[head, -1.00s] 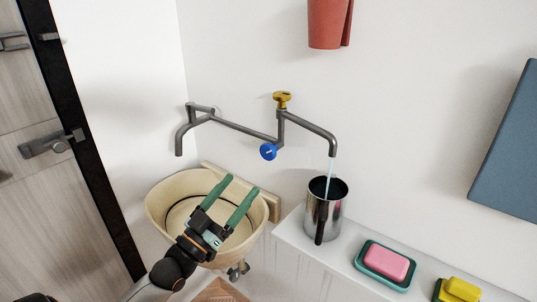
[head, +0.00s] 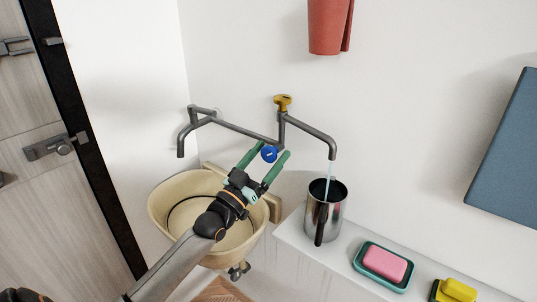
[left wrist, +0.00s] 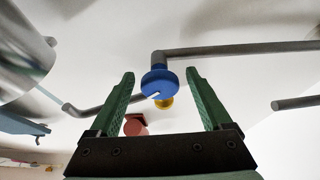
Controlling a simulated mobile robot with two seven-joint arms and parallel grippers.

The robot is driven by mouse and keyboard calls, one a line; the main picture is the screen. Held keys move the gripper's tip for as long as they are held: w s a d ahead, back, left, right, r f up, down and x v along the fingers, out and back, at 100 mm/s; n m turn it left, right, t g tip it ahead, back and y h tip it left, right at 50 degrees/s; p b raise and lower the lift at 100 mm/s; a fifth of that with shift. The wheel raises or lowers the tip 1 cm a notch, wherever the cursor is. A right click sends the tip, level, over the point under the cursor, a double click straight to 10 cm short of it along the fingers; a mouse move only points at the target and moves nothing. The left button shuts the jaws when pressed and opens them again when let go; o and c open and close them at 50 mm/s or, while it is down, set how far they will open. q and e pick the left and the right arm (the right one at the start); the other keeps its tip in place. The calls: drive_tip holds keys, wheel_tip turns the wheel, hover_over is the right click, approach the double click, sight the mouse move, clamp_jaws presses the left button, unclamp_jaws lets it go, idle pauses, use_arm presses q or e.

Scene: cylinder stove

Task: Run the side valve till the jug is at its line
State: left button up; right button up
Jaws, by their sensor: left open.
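A steel jug (head: 325,215) with a dark handle stands upright on the white ledge, under the right spout (head: 332,150). A thin stream runs from that spout into it. Its water level and any line are hidden from me. The blue valve knob (head: 269,153) is on the side of the pipe; a yellow knob (head: 282,102) is on top. My left gripper (head: 270,149) is open around the blue knob in the picture. In the left wrist view the blue knob (left wrist: 159,82) sits between the fingertips, touching neither. My right gripper is not in view.
A cream basin (head: 162,207) hangs below the left spout (head: 181,145). On the white ledge (head: 300,240) are a pink soap (head: 384,263) in a teal dish and a yellow item (head: 459,290). A red container (head: 327,25) hangs above.

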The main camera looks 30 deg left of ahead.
use_arm(q)
drive_tip(key=shift+c, duration=0.2)
clamp_jaws()
idle(0.6)
drive_tip(key=shift+m+h, duration=0.4)
drive_tip(key=shift+m, duration=0.2)
drive_tip(key=m+h, duration=0.2)
drive_tip(key=m, duration=0.2)
drive_tip(key=shift+g, duration=0.4)
drive_tip(key=shift+r+m+g+h, duration=0.1)
drive_tip(key=shift+m+g+h, duration=0.4)
drive_tip(key=shift+m, duration=0.9)
drive_tip(key=shift+m+g+h, duration=0.2)
drive_tip(key=shift+m+h, duration=0.6)
drive_tip(key=shift+m, duration=0.6)
drive_tip(key=shift+m+p, duration=0.3)
